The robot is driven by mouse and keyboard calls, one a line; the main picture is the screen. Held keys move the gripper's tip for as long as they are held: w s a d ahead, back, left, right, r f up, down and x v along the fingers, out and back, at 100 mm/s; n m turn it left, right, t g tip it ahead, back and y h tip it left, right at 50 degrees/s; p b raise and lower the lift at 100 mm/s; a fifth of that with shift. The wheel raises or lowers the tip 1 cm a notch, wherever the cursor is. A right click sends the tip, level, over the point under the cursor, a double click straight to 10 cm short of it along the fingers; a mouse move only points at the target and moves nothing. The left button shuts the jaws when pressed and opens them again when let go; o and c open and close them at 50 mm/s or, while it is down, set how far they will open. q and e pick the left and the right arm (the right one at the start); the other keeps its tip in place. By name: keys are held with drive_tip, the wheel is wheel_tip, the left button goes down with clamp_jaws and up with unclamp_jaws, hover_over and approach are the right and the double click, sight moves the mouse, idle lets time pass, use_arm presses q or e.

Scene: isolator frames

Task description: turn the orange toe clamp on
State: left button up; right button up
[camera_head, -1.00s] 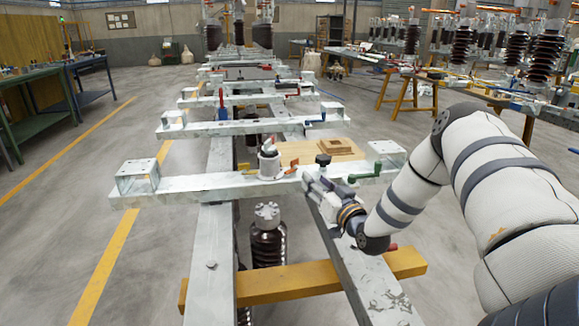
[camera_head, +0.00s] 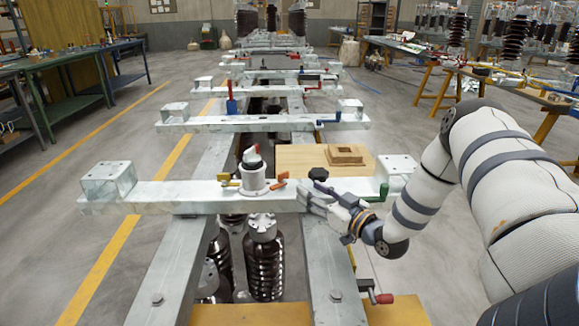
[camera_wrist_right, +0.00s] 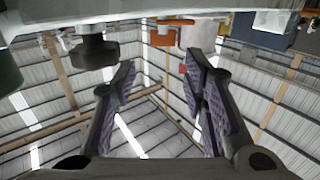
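The orange toe clamp (camera_head: 278,184) sits on the near metal crossbar (camera_head: 180,196), just right of the round grey post fitting (camera_head: 252,178). In the right wrist view its orange part (camera_wrist_right: 165,38) shows beyond the fingertips, near the top. My right gripper (camera_head: 305,196) is at the front edge of the crossbar, slightly right of the clamp and apart from it. Its two fingers (camera_wrist_right: 160,85) are open with nothing between them. My left gripper is not in view.
A black knob (camera_head: 318,173) stands close to my right gripper, left of its fingers in the wrist view (camera_wrist_right: 95,52). A green handle (camera_head: 380,193) is further right. A yellow clamp (camera_head: 230,183) is left of the post. A wooden board (camera_head: 300,158) lies behind.

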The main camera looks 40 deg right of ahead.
sight(284, 174)
drive_tip(key=w+b, duration=0.2)
drive_tip(key=w, duration=0.9)
drive_tip(key=shift+w+f+b, duration=0.1)
drive_tip(key=shift+b, duration=0.2)
drive_tip(key=shift+w+d, duration=0.1)
drive_tip(key=shift+w, duration=0.1)
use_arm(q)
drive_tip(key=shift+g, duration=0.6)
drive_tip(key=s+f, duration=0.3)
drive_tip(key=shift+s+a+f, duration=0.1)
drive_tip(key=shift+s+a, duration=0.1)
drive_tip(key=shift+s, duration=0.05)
use_arm(e)
drive_tip(key=shift+w+r, duration=0.1)
drive_tip(key=shift+r, duration=0.1)
drive_tip(key=shift+c, duration=0.2)
drive_tip(key=c, duration=0.8)
